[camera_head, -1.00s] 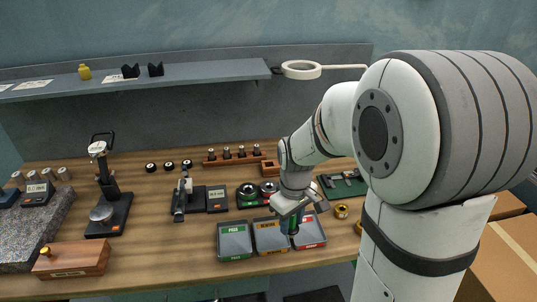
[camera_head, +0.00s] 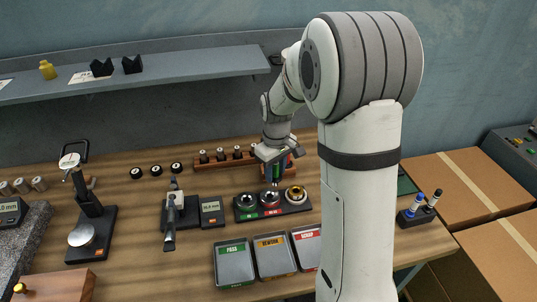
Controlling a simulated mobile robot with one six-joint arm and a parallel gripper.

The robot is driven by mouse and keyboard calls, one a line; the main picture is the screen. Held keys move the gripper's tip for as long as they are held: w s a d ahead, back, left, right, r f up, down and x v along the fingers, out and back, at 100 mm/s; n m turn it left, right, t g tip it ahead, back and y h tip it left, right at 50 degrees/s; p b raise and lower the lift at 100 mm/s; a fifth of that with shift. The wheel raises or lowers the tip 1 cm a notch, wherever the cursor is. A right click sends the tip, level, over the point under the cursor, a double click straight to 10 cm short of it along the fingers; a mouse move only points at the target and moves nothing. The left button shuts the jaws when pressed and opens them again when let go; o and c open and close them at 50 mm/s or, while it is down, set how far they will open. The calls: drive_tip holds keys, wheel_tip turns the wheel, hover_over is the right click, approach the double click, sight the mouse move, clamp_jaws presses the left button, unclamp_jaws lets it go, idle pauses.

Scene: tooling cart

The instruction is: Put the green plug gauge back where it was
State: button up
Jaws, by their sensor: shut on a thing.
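My gripper (camera_head: 275,163) is shut on the green plug gauge (camera_head: 276,174) and holds it upright, pointing down.
Three labelled trays, PASS (camera_head: 234,267), a yellow-labelled one (camera_head: 273,260) and SCRAP (camera_head: 307,251), stand in front.

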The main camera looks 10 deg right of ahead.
drive_tip(key=w+f+p, duration=0.1)
drive_tip(key=w, duration=0.2)
drive_tip(key=w+f+p, duration=0.1)
drive_tip(key=w, duration=0.2)
drive_tip(key=w+f+p, duration=0.1)
drive_tip(key=w, duration=0.2)
drive_tip(key=shift+f, duration=0.65)
drive_tip(key=o, duration=1.1)
drive_tip(key=shift+r, duration=0.1)
drive_tip(key=shift+c, duration=0.2)
drive_tip(key=s+r+m+b, duration=0.1)
drive_tip(key=s+r, duration=0.2)
drive_tip(key=r, duration=0.6)
drive_tip(key=s+r, duration=0.3)
drive_tip(key=r, duration=0.5)
drive_tip(key=s+r+m+t, duration=0.1)
drive_tip(key=s+m+t, duration=0.2)
drive_tip(key=s, duration=2.2)
drive_tip(key=shift+s+d+r+m, duration=0.25)
drive_tip(key=shift+r+m, duration=0.1)
drive_tip(key=shift+m, duration=0.55)
